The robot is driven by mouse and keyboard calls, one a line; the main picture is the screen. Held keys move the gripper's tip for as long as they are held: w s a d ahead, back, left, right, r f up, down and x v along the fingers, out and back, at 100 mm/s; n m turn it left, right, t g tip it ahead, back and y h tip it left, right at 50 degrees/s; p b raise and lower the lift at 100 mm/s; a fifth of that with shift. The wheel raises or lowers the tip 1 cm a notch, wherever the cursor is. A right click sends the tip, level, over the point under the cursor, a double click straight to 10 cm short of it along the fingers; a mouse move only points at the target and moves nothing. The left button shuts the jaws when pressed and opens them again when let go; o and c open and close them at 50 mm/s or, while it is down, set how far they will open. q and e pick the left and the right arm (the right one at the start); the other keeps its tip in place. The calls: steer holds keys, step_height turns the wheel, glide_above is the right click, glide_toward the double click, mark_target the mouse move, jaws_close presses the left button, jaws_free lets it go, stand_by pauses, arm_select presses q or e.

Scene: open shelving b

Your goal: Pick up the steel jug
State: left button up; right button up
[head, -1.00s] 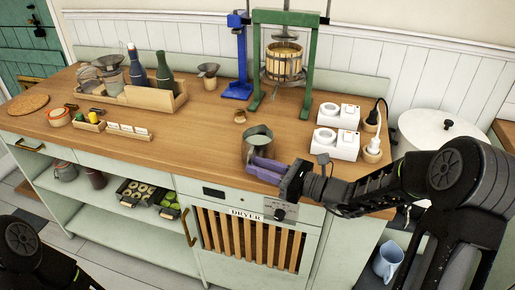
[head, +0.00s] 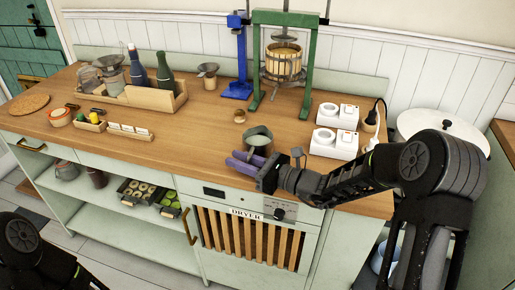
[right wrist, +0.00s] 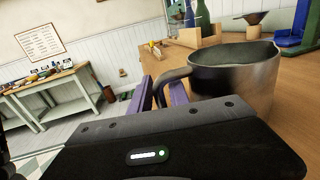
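The steel jug (head: 258,138) stands upright on the wooden counter near its front edge, above the dryer front. In the right wrist view, the jug (right wrist: 235,80) is at the right, with its dark handle towards the left. My right gripper (head: 244,160) is at the near side of the jug, its purple fingers spread. In the right wrist view, the fingers (right wrist: 162,92) appear on either side of the handle, with a gap between them. The fingers hide the lower part of the jug in the head view. My left gripper is out of view; only part of the left arm shows.
The green press (head: 284,65) is farther back, and white socket boxes (head: 334,142) are to the right. A wooden crate (head: 165,101) with bottles is at the left. The counter left of the jug is clear.

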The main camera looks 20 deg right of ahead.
steer(key=shift+c, duration=0.4)
jaws_close()
steer(key=shift+r, duration=0.15)
stand_by(1.1)
